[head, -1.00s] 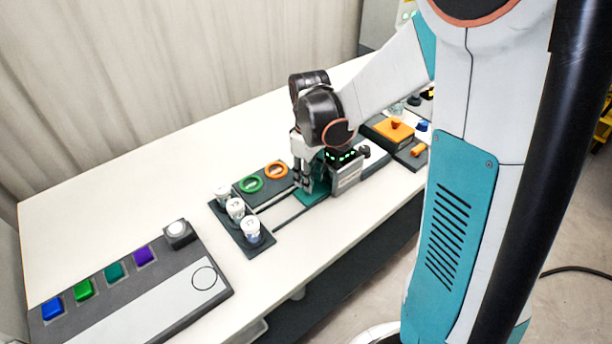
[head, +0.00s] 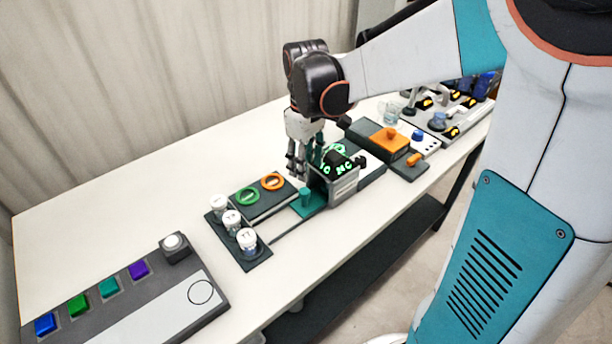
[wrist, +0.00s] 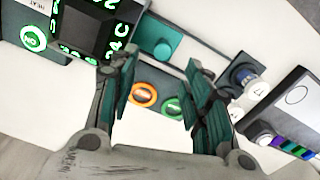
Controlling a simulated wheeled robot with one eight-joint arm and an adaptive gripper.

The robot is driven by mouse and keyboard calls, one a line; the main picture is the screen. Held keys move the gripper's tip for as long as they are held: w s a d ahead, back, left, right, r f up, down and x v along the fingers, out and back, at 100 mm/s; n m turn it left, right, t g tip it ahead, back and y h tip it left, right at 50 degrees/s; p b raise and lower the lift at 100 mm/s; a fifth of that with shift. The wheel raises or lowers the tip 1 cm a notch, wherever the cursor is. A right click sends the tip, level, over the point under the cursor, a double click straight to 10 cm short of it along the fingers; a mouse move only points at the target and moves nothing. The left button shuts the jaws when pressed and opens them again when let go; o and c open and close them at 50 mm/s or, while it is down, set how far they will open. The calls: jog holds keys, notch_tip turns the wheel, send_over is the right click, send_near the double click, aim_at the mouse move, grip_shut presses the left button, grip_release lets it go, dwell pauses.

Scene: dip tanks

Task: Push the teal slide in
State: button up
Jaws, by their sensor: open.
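The teal slide (head: 310,205) lies flat at the left side of a grey box (head: 337,184), part of it visible outside the box. An upright teal knob (head: 305,195) stands on it. In the wrist view the slide's knob (wrist: 165,50) shows beyond my fingers, close to the dark box with green lit marks (wrist: 92,28). My gripper (head: 296,166) is open and empty, pointing down above and behind the slide, beside the box. In the wrist view my gripper (wrist: 160,82) has its fingers spread, apart from the knob. How far the slide goes inside the box is hidden.
A dark block with green (head: 248,196) and orange (head: 272,181) rings lies left of the slide. A rack of white-capped vials (head: 232,220) stands farther left. A button panel (head: 130,290) is at lower left. An orange-topped unit (head: 388,140) stands right of the box.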

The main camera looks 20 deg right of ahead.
jog(key=shift+r, duration=1.75)
